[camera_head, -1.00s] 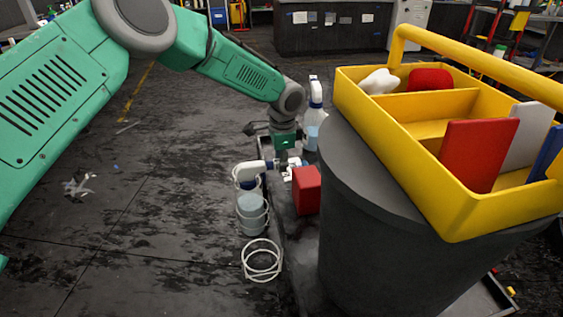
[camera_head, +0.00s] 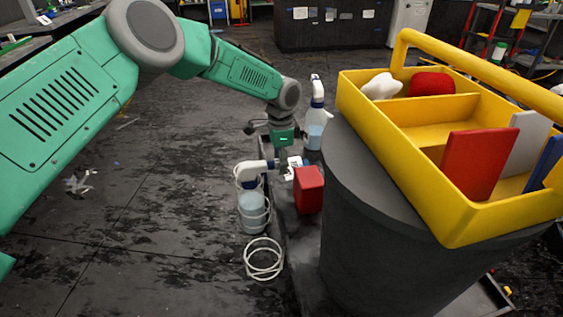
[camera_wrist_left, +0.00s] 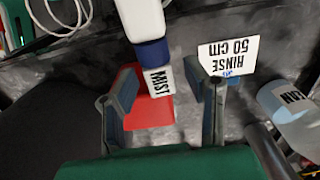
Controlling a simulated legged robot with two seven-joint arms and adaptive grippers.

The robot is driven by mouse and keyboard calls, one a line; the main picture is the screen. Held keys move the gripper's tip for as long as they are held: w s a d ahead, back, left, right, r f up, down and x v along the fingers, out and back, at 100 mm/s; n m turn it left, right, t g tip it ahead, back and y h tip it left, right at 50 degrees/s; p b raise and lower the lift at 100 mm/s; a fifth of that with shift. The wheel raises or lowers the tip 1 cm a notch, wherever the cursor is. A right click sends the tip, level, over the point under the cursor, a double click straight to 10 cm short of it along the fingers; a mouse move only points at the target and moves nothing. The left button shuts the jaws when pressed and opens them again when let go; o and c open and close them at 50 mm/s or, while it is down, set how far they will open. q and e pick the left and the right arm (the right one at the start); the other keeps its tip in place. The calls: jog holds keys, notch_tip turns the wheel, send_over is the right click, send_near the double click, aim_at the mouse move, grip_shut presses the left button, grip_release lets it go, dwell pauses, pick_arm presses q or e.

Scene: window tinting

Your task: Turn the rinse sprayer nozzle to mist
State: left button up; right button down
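The rinse sprayer (camera_head: 252,210) stands upright in a white wire ring holder at the left edge of a dark bench or cart. Its white and blue head (camera_head: 250,171) points right. In the left wrist view, the white nozzle (camera_wrist_left: 158,81) reads MIST, below the blue collar (camera_wrist_left: 152,52). My left gripper (camera_wrist_left: 165,92) is open, with one finger on each side of the nozzle and gaps visible on both sides. In the head view, the left gripper (camera_head: 284,165) is at the nozzle end, partly hidden. My right gripper is not in view.
A red block (camera_head: 309,191) stands close to the gripper. A second spray bottle (camera_head: 315,125) stands behind it. A RINSE 50 CM tag (camera_wrist_left: 228,56) is near the right finger. A dark grey bin (camera_head: 372,235) under a yellow caddy (camera_head: 405,165) fills the right. An empty wire ring (camera_head: 263,258) is in front.

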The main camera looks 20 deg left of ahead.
pick_arm(q)
notch_tip(320, 180, up, 12)
dwell(0.5)
jog(key=shift+f, duration=0.15)
